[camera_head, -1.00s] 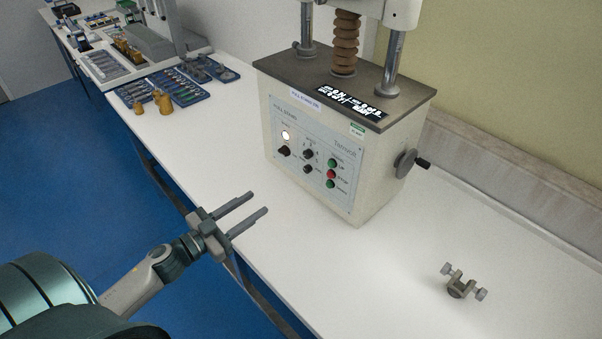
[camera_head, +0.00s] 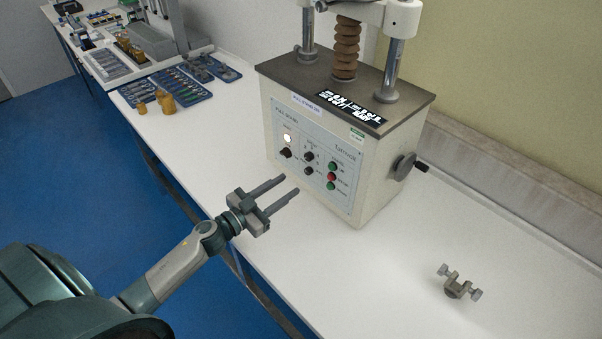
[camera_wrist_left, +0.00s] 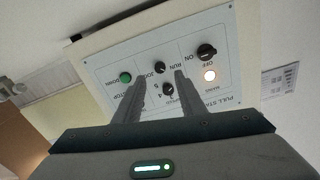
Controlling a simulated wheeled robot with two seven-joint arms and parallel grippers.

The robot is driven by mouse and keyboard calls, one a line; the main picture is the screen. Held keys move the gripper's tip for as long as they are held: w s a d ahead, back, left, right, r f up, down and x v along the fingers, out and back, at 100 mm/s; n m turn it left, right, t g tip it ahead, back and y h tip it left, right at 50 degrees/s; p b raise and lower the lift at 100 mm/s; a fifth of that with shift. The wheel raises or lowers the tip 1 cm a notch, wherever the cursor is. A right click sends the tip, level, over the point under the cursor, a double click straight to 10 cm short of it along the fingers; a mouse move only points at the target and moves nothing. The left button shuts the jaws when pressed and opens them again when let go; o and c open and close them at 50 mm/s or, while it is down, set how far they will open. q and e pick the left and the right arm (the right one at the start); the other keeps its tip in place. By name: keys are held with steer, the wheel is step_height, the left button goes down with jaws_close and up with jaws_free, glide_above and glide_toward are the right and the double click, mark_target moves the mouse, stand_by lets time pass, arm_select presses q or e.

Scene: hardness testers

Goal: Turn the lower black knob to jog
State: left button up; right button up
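The cream tester (camera_head: 385,185) stands on the white bench with its grey control panel facing me. The lower black knob (camera_head: 309,170) sits below another black knob (camera_head: 309,156) on the panel. In the left wrist view the panel is upside down, and the lower knob (camera_wrist_left: 160,67) has RUN and JOG labels beside it. My left gripper (camera_head: 290,185) is open and empty, pointing at the panel with its tips short of it. In the left wrist view the lower knob appears between its fingertips. My right gripper is not in view.
Beside the knobs are a larger black knob (camera_head: 286,152) under a lit white lamp (camera_head: 287,138), green buttons and a red button (camera_head: 332,176). A handwheel (camera_head: 404,166) sticks out on the right side. A small metal clamp (camera_head: 455,285) lies on otherwise clear bench at right.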

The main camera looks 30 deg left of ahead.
mark_target(306, 173)
arm_select(q)
steer(key=p+x, duration=0.1)
steer(key=x, duration=0.6)
steer(key=shift+c, duration=0.6)
jaws_close()
